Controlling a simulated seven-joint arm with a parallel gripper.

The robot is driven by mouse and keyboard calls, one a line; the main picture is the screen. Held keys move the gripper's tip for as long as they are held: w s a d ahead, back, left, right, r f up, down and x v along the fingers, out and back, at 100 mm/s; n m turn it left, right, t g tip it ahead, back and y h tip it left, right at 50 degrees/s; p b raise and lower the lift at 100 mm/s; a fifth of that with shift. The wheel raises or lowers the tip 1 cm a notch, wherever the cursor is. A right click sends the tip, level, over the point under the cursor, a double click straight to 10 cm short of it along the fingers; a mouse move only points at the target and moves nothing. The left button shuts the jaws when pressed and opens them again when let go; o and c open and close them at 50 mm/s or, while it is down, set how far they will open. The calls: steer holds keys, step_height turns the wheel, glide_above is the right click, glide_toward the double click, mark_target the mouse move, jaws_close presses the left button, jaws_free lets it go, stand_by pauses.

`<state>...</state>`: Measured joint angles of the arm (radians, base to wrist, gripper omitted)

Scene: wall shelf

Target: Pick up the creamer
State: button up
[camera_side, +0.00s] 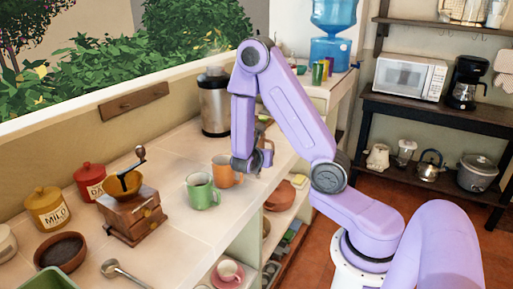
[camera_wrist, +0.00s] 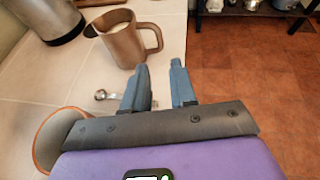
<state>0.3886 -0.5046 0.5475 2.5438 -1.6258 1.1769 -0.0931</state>
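The creamer appears to be the copper-brown jug (camera_wrist: 127,46) with a pale inside and a handle on its right, upright on the counter in the wrist view. In the side view it is mostly hidden behind my arm. My gripper (camera_wrist: 160,66) is open and empty, its two fingers apart, short of the jug and pointing toward its handle side. In the side view my gripper (camera_side: 262,160) is low over the counter's front edge, by the orange mug (camera_side: 226,171).
A small metal spoon (camera_wrist: 112,97) lies between the jug and the orange-rimmed mug (camera_wrist: 54,137). A green mug (camera_side: 202,191), a coffee grinder (camera_side: 132,214) and a metal urn (camera_side: 214,104) stand on the tiled counter (camera_side: 172,160). The counter drops off to the floor on the right.

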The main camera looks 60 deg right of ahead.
steer(key=x, duration=1.6)
steer(key=shift+a+f, duration=0.1)
steer(key=shift+f, duration=0.05)
jaws_close()
